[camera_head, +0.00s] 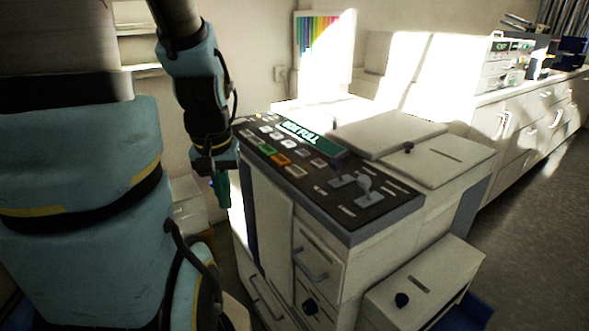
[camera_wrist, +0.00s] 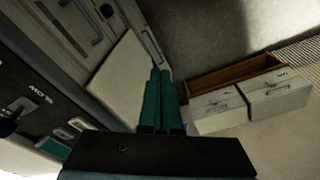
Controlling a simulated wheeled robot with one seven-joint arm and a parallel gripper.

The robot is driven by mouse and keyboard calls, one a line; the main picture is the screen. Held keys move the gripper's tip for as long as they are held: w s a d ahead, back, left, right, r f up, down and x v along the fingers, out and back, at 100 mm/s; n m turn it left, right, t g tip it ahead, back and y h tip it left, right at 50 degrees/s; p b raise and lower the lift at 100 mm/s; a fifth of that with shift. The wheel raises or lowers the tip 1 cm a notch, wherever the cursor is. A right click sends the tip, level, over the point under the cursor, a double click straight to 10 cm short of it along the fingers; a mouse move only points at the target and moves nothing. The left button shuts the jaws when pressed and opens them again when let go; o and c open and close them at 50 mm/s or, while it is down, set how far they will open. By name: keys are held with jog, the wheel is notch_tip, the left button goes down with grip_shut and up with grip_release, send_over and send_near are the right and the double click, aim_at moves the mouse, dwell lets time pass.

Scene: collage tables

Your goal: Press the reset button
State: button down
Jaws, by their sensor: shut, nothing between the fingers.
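A grey machine with a dark sloped control panel (camera_head: 318,196) stands in the middle of the head view. The panel carries rows of white buttons, a green button (camera_head: 267,150), an orange button (camera_head: 279,160) and two levers (camera_head: 365,186). I cannot read which button is the reset. My gripper (camera_head: 223,198) has teal fingers and hangs pointing down beside the panel's left edge, apart from the buttons. In the wrist view its fingers (camera_wrist: 160,78) are together and empty. Part of the panel (camera_wrist: 30,85) shows at the left there.
Small white drawers (camera_wrist: 219,104) lie below my gripper. A long counter (camera_head: 515,115) runs along the right, with open floor before it.

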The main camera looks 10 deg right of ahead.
jog(key=w+d+r+m+y+p, duration=0.1)
jog(key=w+d+r+m+y, duration=0.35)
jog(key=w+d+m, duration=0.45)
notch_tip(320, 180, up, 6)
jog(key=m+t+y, duration=0.2)
jog(key=m+y, duration=0.1)
jog(key=y, duration=0.1)
send_over(288, 168)
jog(key=s+d, duration=0.1)
jog(key=d, duration=0.2)
jog(key=shift+s+f+p, duration=0.15)
jog(key=shift+p, duration=0.2)
jog(key=shift+f, duration=0.2)
notch_tip(288, 168, down, 7)
jog(key=b, duration=0.6)
jog(key=shift+r, duration=0.15)
jog(key=shift+f+b, duration=0.3)
jog(key=shift+f, duration=0.6)
jog(key=shift+f, duration=0.1)
jog(key=shift+f, duration=0.3)
